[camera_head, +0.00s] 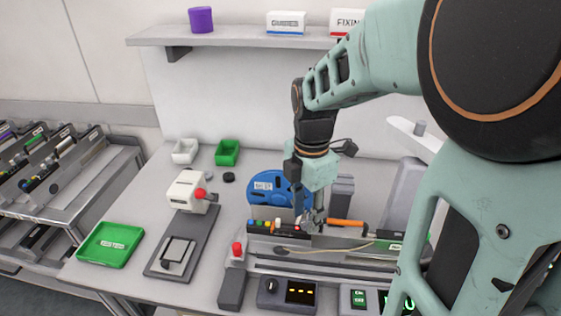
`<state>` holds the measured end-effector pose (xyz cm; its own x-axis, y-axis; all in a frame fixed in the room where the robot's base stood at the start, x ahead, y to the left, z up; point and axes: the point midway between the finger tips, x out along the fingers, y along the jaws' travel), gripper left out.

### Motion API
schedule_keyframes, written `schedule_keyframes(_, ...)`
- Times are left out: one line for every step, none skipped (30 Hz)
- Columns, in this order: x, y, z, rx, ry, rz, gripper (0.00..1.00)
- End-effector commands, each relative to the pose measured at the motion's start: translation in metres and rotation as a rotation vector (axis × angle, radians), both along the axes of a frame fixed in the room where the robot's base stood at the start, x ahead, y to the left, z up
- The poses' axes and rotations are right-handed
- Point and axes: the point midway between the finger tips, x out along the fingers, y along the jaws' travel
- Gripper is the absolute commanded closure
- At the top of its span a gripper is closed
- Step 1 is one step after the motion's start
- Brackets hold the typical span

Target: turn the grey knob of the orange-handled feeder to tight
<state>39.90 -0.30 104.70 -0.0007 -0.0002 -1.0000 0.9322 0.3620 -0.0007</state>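The feeder with the orange handle (347,222) lies lengthwise on the workbench, right of centre, with a blue reel (264,188) at its left part. A row of small coloured parts (263,224) runs along its top left. My gripper (309,224) points down over the feeder, just left of the orange handle. The grey knob cannot be made out; the gripper's fingers cover that part of the feeder. The fingers are too small and dark to tell whether they are open, shut or touching the knob.
A box with a red button (237,250) and a control box with a lit display (288,292) stand in front. A white device on a dark plate (180,245) and a green tray (110,244) are left. Trolleys with feeders (60,160) stand far left. A shelf (235,37) runs above.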

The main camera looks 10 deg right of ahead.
Motion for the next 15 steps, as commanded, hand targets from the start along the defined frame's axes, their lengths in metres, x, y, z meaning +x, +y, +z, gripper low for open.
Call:
schedule_keyframes(-0.0004,0.0,-0.0052,0.001,0.001,0.0,0.68)
schedule_keyframes(-0.0002,0.0,-0.0071,0.001,0.0,-0.001,0.68)
schedule_keyframes(-0.0002,0.0,-0.0091,0.001,0.0,-0.001,0.68)
schedule_keyframes(-0.0002,0.0,-0.0102,0.001,0.0,-0.001,0.68)
schedule_keyframes(-0.0002,0.0,-0.0109,0.001,0.0,-0.001,0.68)
schedule_keyframes(-0.0001,0.0001,-0.0115,0.001,0.0,-0.001,0.68)
schedule_keyframes(0.0,0.0001,-0.0117,0.001,0.0,-0.001,0.68)
schedule_keyframes(0.0,0.0,-0.0117,0.0,-0.001,-0.001,0.68)
schedule_keyframes(0.0,0.0,-0.0117,0.0,-0.001,-0.001,0.68)
schedule_keyframes(0.0,0.0,-0.0116,0.0,-0.001,-0.001,0.68)
schedule_keyframes(0.0,0.0,-0.0115,0.0,-0.001,-0.001,0.68)
schedule_keyframes(0.0,0.0,-0.0115,0.0,-0.001,-0.001,0.68)
schedule_keyframes(0.0,0.0,-0.0115,0.0,-0.001,-0.001,0.69)
schedule_keyframes(0.0,0.0,-0.0114,0.0,-0.001,-0.001,0.72)
schedule_keyframes(0.0,0.0,-0.0114,0.0,-0.001,-0.001,0.77)
